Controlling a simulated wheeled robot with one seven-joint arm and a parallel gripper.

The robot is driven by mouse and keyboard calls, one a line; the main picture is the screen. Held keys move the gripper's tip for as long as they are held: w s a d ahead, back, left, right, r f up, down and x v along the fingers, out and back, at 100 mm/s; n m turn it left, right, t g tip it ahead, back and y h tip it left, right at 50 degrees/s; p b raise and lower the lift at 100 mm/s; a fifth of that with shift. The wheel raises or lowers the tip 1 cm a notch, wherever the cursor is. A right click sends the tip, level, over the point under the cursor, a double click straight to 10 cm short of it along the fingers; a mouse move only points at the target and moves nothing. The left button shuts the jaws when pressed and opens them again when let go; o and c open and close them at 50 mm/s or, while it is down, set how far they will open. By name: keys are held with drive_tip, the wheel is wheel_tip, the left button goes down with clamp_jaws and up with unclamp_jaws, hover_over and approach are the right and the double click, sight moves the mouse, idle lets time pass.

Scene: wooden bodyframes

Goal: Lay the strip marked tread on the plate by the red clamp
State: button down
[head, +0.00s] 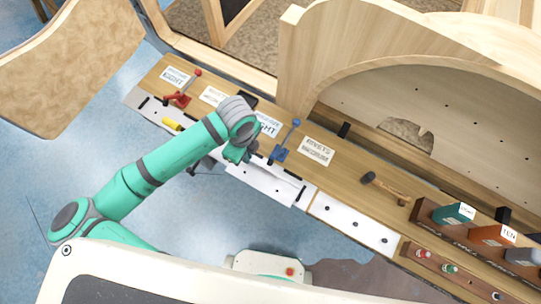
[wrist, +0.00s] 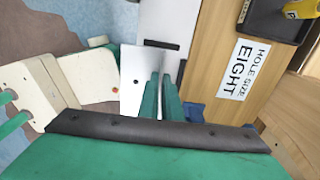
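The red clamp (head: 178,98) stands at the left end of the wooden bench. A pale plate (head: 150,105) with a black bar lies along the bench edge beside it. My gripper's green fingers point down over a white plate (wrist: 145,72) in the wrist view, close together (wrist: 163,85). I cannot tell whether a thin strip is between them. In the head view my wrist hides most of the gripper, which is near the blue clamp (head: 280,152). I cannot make out a strip marked tread in either view.
White plates (head: 350,225) with dark holes run along the bench's front edge. A mallet (head: 385,187) lies behind them. Labelled blocks (head: 453,214) stand in a brown rack at right. A sign reading hole size eight (wrist: 243,78) and a dark tray (wrist: 280,18) are near the gripper.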

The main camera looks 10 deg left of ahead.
drive_tip(key=shift+s+a, duration=0.2)
drive_tip(key=shift+s, duration=0.35)
drive_tip(key=shift+s+a, duration=0.15)
drive_tip(key=shift+s, duration=0.35)
drive_tip(key=shift+r, duration=2.5)
